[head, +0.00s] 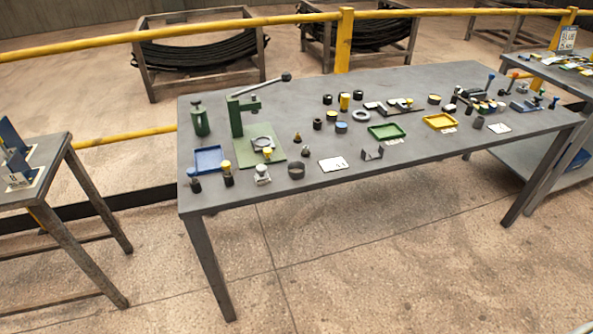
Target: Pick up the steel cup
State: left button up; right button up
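The steel cup is hard to single out at this size. A short, dark grey, open-topped round piece (296,170) near the front edge of the long table, left of a white card, looks most like a cup. A small grey round piece (478,122) toward the table's right end could also be one. Both rest on the tabletop, with nothing holding them. Neither of my grippers is in view.
The long grey table (350,190) carries a green lever press (240,118), a blue tray (208,158), a green tray (387,132), a yellow tray (440,123) and several small parts. Side tables stand left (50,150) and right (570,75). A yellow railing (440,12) runs behind. The front floor is clear.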

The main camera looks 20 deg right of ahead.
aim_at(295, 169)
jog(key=i+j+z, duration=0.25)
jog(key=i+j, duration=0.25)
jog(key=i+j+z, duration=0.3)
jog(key=i+j, duration=0.15)
jog(key=j, duration=0.1)
